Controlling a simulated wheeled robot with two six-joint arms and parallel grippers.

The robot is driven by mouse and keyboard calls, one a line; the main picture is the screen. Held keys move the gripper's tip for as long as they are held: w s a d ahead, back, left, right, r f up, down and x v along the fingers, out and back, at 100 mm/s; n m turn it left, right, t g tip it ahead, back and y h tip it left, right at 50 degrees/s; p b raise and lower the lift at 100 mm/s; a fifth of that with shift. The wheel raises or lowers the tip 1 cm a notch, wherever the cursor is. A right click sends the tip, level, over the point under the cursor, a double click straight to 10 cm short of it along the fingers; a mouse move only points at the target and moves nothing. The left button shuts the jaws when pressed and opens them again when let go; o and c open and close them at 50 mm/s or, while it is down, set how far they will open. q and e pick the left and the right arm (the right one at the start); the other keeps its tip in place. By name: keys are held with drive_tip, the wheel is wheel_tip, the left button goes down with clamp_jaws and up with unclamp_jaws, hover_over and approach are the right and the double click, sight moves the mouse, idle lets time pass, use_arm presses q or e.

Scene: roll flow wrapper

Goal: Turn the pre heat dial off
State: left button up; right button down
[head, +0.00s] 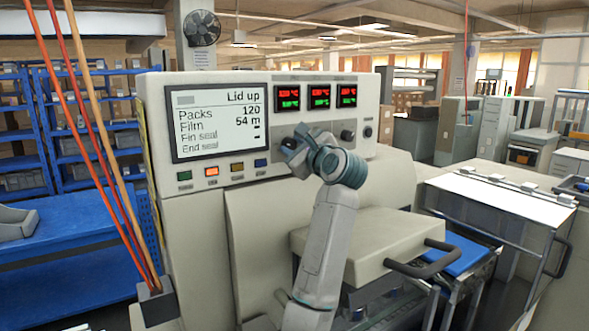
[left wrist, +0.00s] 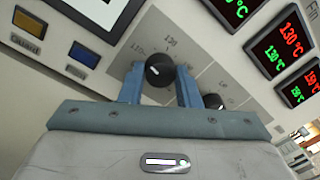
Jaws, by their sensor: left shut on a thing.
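My left gripper (head: 289,146) is at the machine's control panel, left of the two dials that show uncovered in the head view. In the left wrist view its blue fingers (left wrist: 159,84) are shut on a black dial (left wrist: 160,68), one finger on each side. The dial has a small white mark on its face, and scale numbers such as 130 stand around it. Its name is not readable. The gripper hides this dial in the head view. A second dial (left wrist: 213,101) is right of the fingers; dials also show in the head view (head: 348,134). My right gripper is not in view.
The screen (head: 220,121) reads "Lid up", with coloured buttons (head: 211,171) below it. Red and green temperature displays (head: 318,97) sit above the dials. A raised cover with a dark handle (head: 421,257) stands at the lower right. Red and orange rods (head: 100,150) rise at the left.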

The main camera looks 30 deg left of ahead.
use_arm(q)
drive_tip(key=n+b, duration=0.2)
drive_tip(key=b, duration=0.1)
drive_tip(key=n+b, duration=0.2)
drive_tip(key=b, duration=0.1)
drive_tip(key=shift+f+n, duration=0.3)
drive_tip(key=shift+f, duration=0.05)
drive_tip(key=shift+n+y+b, duration=0.3)
drive_tip(key=shift+n+b, duration=0.4)
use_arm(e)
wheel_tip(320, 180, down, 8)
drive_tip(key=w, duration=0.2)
use_arm(q)
drive_tip(key=shift+r+n+b, duration=0.15)
drive_tip(key=shift+n+b, duration=0.85)
drive_tip(key=shift+n, duration=0.5)
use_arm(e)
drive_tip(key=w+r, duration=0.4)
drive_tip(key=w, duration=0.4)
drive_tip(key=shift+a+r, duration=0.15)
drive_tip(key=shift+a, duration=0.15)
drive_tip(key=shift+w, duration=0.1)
use_arm(q)
drive_tip(key=o, duration=1)
drive_tip(key=shift+c, duration=0.2)
drive_tip(key=shift+r, duration=0.1)
